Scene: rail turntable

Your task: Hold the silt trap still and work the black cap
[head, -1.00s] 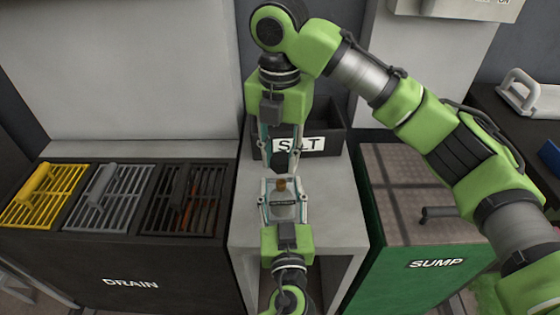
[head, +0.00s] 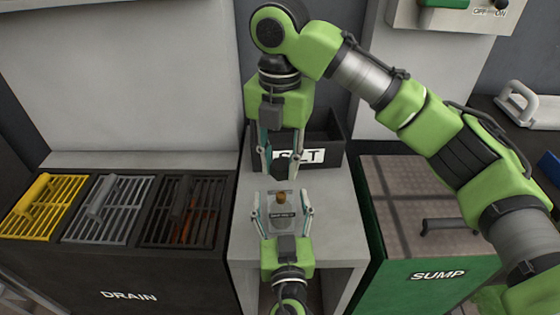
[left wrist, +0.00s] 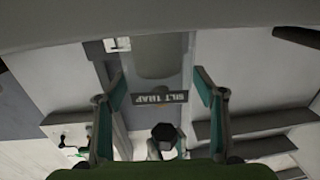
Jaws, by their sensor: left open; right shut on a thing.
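The silt trap (head: 282,223) stands upright on the pale stand, a grey body with a dark label and a small brass-brown piece (head: 281,197) on top. My left gripper (head: 282,212) is open around it, one finger at each side. In the left wrist view the trap (left wrist: 155,60) shows with its label upside down between the spread fingers. A small dark hexagonal piece (left wrist: 165,130) there may be the black cap. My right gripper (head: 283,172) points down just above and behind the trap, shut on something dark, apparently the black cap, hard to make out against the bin.
A dark bin (head: 333,157), its label partly hidden by my right gripper, stands behind the trap. The DRAIN unit (head: 100,275) with yellow, grey and black grates is at left. The green SUMP box (head: 400,290) is at right. The stand (head: 337,215) has bare room right of the trap.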

